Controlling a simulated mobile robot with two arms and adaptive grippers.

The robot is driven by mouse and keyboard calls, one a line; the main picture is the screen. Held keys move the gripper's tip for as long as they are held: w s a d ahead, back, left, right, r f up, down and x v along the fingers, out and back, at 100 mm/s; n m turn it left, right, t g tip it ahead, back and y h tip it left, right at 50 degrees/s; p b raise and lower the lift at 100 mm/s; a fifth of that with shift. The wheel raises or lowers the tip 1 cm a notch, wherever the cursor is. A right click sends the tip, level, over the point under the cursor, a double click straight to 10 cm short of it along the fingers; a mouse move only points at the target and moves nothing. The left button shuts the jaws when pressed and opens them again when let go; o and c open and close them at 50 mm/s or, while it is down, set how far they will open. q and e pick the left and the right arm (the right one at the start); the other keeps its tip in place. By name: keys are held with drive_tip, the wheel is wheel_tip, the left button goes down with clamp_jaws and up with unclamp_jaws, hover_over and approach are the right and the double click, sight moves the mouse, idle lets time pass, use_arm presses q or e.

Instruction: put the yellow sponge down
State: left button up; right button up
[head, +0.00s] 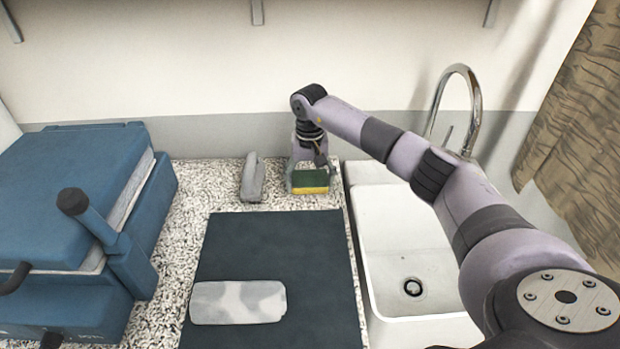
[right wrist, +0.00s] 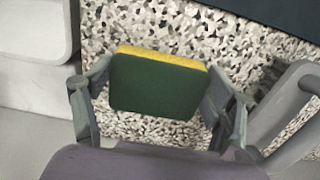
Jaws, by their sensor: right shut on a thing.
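The yellow sponge (head: 310,189) has a dark green scouring face. It is between the fingers of my right gripper (head: 308,174), at the back of the speckled counter (head: 220,186), just left of the sink. In the right wrist view the sponge (right wrist: 158,84) shows its green side and a yellow edge, with a finger of my right gripper (right wrist: 158,98) on each side. The gripper is shut on it. The sponge is low over the counter; I cannot tell whether it touches. My left gripper is out of view.
A grey handled object (head: 252,178) stands close to the left. A dark mat (head: 270,240) in front bears a grey-and-white flat piece (head: 238,302). A white sink (head: 400,230) with a chrome tap (head: 470,110) lies right. A blue press-like case (head: 70,190) fills the left.

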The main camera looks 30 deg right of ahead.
sight(310, 180)
drive_tip(key=shift+f, duration=0.1)
drive_tip(key=shift+f, duration=0.15)
drive_tip(key=o, duration=1)
drive_tip(key=shift+r, duration=0.35)
drive_tip(key=shift+w+r, duration=0.1)
drive_tip(key=shift+r, duration=0.25)
wheel_tip(310, 180, up, 11)
drive_tip(key=shift+r+b, duration=0.1)
drive_tip(key=shift+b, duration=1.15)
